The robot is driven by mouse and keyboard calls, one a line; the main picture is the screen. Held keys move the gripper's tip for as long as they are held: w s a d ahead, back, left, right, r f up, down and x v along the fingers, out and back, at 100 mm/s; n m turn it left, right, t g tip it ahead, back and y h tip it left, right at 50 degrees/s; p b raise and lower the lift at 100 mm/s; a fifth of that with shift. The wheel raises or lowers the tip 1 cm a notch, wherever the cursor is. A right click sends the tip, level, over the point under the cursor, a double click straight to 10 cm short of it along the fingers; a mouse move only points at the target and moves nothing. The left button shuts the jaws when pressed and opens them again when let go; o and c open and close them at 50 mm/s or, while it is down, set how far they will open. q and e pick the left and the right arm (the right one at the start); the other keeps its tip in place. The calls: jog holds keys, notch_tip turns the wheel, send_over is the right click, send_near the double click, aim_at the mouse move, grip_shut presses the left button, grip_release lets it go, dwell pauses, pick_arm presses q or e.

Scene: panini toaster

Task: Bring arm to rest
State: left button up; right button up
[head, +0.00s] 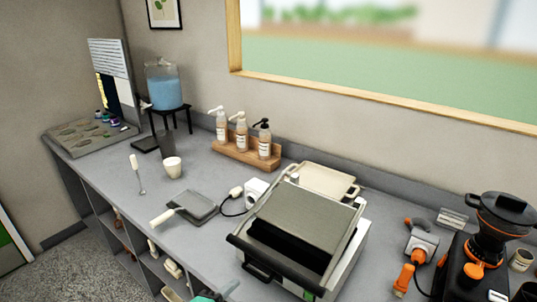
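The panini toaster (303,215) stands on the grey counter (205,245), right of the middle in the head view. It has a grey ribbed top, a dark front and a black handle at its lower left. I cannot tell whether its lid is fully shut. Neither of my grippers can be made out. A small teal and dark piece shows at the bottom edge, left of the toaster; I cannot tell what it is.
A flat grey pan-like tool (196,207) lies left of the toaster. A white cup (172,167), pump bottles on a wooden stand (241,155) and a drink dispenser (163,87) stand behind. A coffee grinder (487,245) and an orange-handled tool (418,246) are at right.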

pick_arm(q)
jog(key=s+a+f+n+g+y, duration=0.3)
jog(key=s+a+f+n+g, duration=0.2)
jog(key=s+a+f+n, duration=0.35)
jog(key=s+a+f+n+g+y, duration=0.35)
jog(key=s+a+f+n, duration=0.2)
jog(key=s+n, duration=0.45)
notch_tip(320, 180, down, 32)
jog(key=s+f+g, duration=0.1)
jog(key=s+g, duration=0.1)
jog(key=s, duration=0.1)
jog(key=s+a+f, duration=0.2)
jog(key=s+f, duration=0.6)
jog(key=s, duration=0.1)
jog(key=s+a+f+m+g, duration=0.1)
jog(key=s+a+f, duration=0.1)
jog(key=s+f, duration=0.7)
jog(key=shift+f, duration=0.2)
